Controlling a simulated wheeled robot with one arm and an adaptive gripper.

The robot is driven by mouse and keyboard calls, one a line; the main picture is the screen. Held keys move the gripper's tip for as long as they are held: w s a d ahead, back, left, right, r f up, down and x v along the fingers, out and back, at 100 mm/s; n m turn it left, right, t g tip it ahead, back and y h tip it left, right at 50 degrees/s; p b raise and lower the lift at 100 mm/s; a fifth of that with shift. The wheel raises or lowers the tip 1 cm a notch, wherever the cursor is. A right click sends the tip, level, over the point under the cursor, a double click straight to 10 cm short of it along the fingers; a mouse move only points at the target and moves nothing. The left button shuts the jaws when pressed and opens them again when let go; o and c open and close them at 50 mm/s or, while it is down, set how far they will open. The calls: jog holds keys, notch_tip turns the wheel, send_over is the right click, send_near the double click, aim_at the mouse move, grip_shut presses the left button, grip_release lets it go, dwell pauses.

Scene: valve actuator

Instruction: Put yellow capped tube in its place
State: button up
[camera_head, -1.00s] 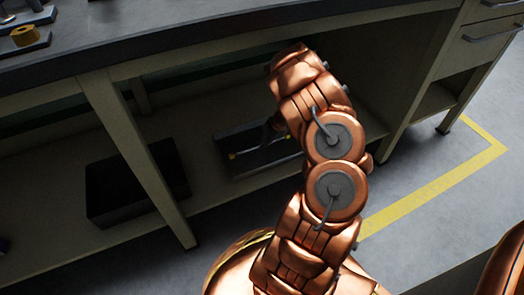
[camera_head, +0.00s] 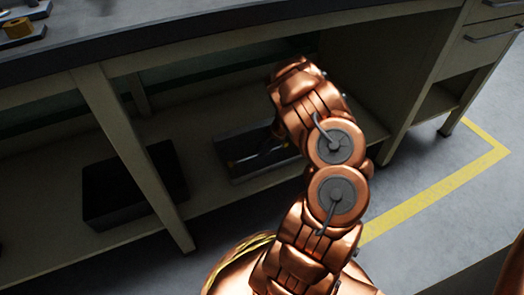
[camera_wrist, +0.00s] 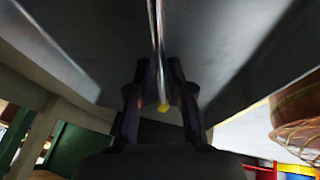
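In the wrist view, a thin, pale tube-like shape (camera_wrist: 157,40) runs down between the dark fingers of my gripper (camera_wrist: 158,72). A small yellow piece (camera_wrist: 164,107), likely the cap, shows at its lower end. The finger gap is narrow, but I cannot tell whether the fingers touch the tube. In the head view, my copper arm reaches under the bench and the gripper is mostly hidden by it. A dark grey tray (camera_head: 232,136) lies on the lower shelf beside the arm. The tube's place cannot be made out.
A black box (camera_head: 125,190) stands on the shelf (camera_head: 55,240) to the left, behind a bench leg (camera_head: 140,150). The benchtop (camera_head: 200,35) overhangs the shelf. A yellow cylinder (camera_head: 18,28) sits on top at the far left. The floor at right is open, with a yellow line (camera_head: 440,190).

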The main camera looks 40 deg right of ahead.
jog(key=shift+o, duration=0.8)
jog(key=p+v, duration=0.2)
jog(key=v, duration=0.3)
jog(key=shift+r, duration=0.2)
jog(key=s+d+p, duration=0.1)
jog(key=s+d, duration=0.1)
jog(key=s+d+p, duration=0.1)
jog(key=s+d, duration=0.1)
jog(key=s, duration=0.1)
jog(key=s+d+p, duration=0.1)
jog(key=s+d, duration=0.2)
jog(key=shift+s+p, duration=0.25)
jog(key=shift+p, duration=0.05)
jog(key=shift+s+d+f, duration=0.1)
jog(key=shift+s+d, duration=0.2)
jog(key=shift+s, duration=0.15)
